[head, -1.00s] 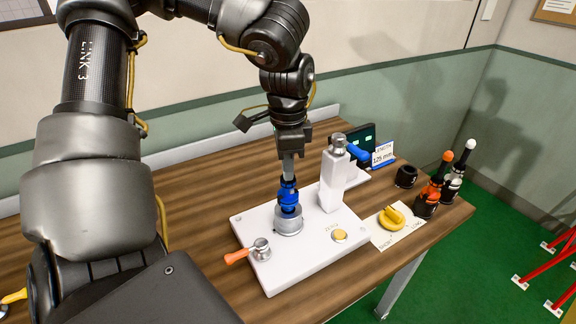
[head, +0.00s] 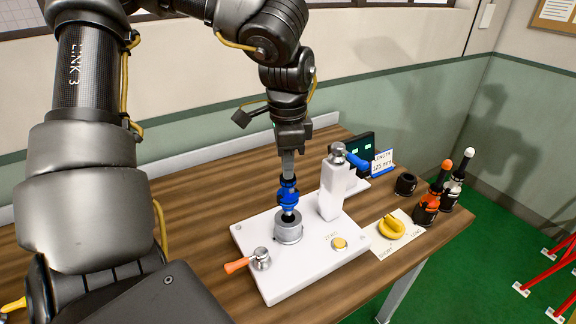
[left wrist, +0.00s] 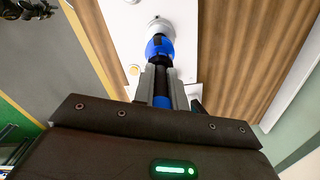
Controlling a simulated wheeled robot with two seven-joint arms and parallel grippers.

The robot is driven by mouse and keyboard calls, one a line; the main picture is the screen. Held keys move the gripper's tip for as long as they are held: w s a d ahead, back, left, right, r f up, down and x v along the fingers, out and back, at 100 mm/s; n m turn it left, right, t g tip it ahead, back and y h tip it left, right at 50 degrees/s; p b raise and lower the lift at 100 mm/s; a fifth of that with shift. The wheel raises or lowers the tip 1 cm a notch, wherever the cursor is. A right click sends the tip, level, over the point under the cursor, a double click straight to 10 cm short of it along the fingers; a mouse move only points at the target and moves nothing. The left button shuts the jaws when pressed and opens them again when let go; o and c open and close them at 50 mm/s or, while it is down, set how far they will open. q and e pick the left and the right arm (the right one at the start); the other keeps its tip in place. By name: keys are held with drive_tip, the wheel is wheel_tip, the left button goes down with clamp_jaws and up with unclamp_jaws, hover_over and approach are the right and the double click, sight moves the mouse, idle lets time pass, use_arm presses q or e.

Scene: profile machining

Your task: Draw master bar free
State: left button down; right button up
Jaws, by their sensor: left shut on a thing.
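The blue master bar (head: 288,194) stands upright over the grey round socket (head: 289,231) on the white fixture plate (head: 310,268). My left gripper (head: 287,172) is shut on the bar from above. A dark lower end shows between the blue part and the socket rim; I cannot tell whether it is still inside. In the left wrist view the gripper fingers (left wrist: 160,82) close on the bar, with its blue collar (left wrist: 159,47) beyond them, near the socket. My right gripper is not in view.
An orange-handled clamp (head: 247,263) and a yellow button (head: 339,244) are on the plate. A white post (head: 331,190) with a blue cylinder stands close right of the bar. A yellow ring (head: 391,228), black cup (head: 405,184) and two tools stand to the right.

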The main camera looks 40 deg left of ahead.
use_arm(q)
drive_tip(key=shift+r, duration=0.25)
drive_tip(key=shift+r, duration=0.45)
idle(0.4)
